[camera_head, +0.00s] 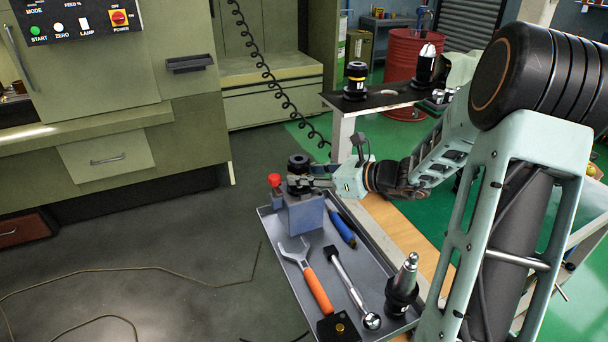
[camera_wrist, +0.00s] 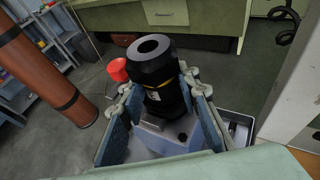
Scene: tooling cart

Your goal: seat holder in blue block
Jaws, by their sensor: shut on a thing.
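A black holder (camera_head: 298,162) with a thin yellow band is between the fingers of my gripper (camera_head: 302,183). In the wrist view the holder (camera_wrist: 152,65) stands roughly upright, its round hollow end up, with a finger of my gripper (camera_wrist: 160,103) on each side. The blue block (camera_head: 308,217) stands on the tray directly below the holder; its top (camera_wrist: 190,130) also shows in the wrist view. The holder's lower end is hidden by the fingers, so I cannot tell whether it is in the block or just above it.
A red-capped item (camera_head: 274,180) stands close left of the holder. The grey tray (camera_head: 272,232) holds an orange-handled wrench (camera_head: 316,288), a ratchet (camera_head: 347,280), a blue handle (camera_head: 341,229) and a cone-tipped holder (camera_head: 403,285). Another holder (camera_head: 356,80) stands on the rear shelf.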

